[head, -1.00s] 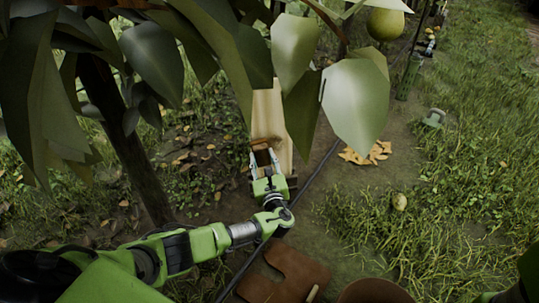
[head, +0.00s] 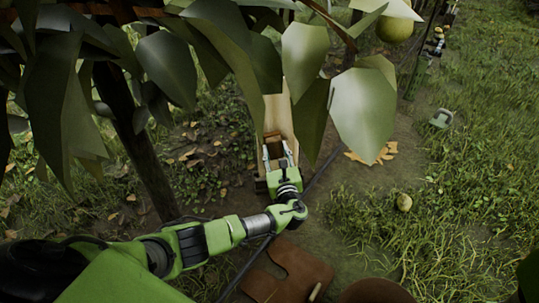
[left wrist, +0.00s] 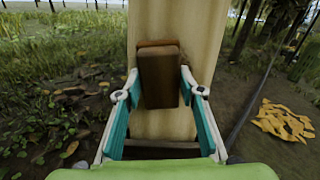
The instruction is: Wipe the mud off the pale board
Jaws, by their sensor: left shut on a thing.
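The pale board (head: 283,112) stands upright ahead, partly hidden by leaves in the head view. In the left wrist view the board (left wrist: 205,32) fills the middle, cream with faint darker streaks. My left gripper (head: 277,149) is in front of its lower part, shut on a brown block (left wrist: 158,78). The block is upright between the two teal-lined fingers and overlaps the board; I cannot tell whether it touches. A brownish smear (head: 272,134) shows just above the block in the head view. The board behind the block is hidden. My right gripper is not in view.
Large leaves (head: 362,112) hang close in front, with a pear (head: 394,29) at upper right. A trunk (head: 140,150) stands left. A dark pipe (head: 325,165) runs past the board's right. Yellow leaves (head: 375,154) and a pale fruit (head: 404,202) lie on the ground.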

